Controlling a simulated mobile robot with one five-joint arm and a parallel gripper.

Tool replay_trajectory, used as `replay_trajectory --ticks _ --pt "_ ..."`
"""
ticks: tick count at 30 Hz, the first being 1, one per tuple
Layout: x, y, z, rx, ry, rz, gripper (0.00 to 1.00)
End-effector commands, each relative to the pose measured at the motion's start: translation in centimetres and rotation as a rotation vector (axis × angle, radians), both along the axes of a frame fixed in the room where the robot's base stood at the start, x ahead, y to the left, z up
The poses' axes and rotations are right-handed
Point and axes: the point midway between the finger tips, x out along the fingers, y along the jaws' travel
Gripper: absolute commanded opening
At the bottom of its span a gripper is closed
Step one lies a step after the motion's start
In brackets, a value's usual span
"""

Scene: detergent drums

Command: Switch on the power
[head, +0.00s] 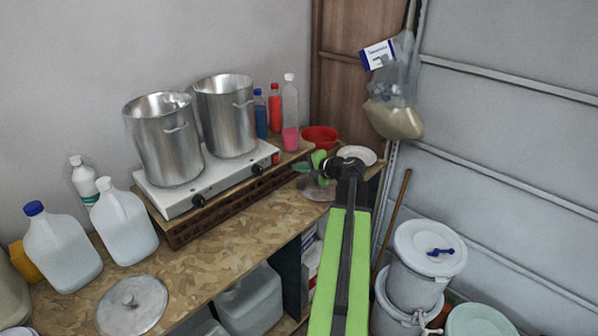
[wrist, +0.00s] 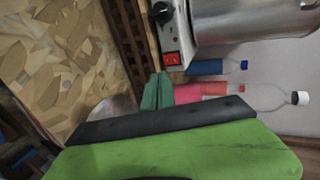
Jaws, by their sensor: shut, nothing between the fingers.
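A white two-burner hot plate (head: 183,203) stands on a dark slatted rack on the wooden worktop, with black knobs along its front. In the wrist view, its front panel (wrist: 184,32) shows a red switch (wrist: 172,58) beside a black knob. My gripper (head: 317,162) is at the right end of the hot plate, in front of a red bowl. In the wrist view my gripper (wrist: 157,80) has its green fingers together and empty, with the tips just below and left of the switch. A small gap appears between tips and switch. The switch's on or off position cannot be told.
Two steel pots (head: 166,140) (head: 228,115) stand on the hot plate. Bottles (head: 290,105) and the red bowl (head: 320,137) are behind my gripper. A pot lid (head: 132,305) and white jugs (head: 124,228) are at the left. White buckets (head: 428,250) stand at the right.

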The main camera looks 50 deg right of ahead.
Motion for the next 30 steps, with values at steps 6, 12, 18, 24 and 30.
replay_trajectory --ticks 6,12,18,24,30 --pt "4.5 -0.7 -2.5 0.0 0.001 0.0 0.0" --pt "7.6 -0.9 -2.7 0.0 0.001 -0.002 0.0" --pt "8.8 -0.9 -2.8 0.001 0.0 -0.004 0.0" --pt "8.9 -0.9 -2.8 0.0 0.0 -0.004 0.0" --pt "9.5 -0.2 -3.2 -0.001 -0.013 0.007 0.0"
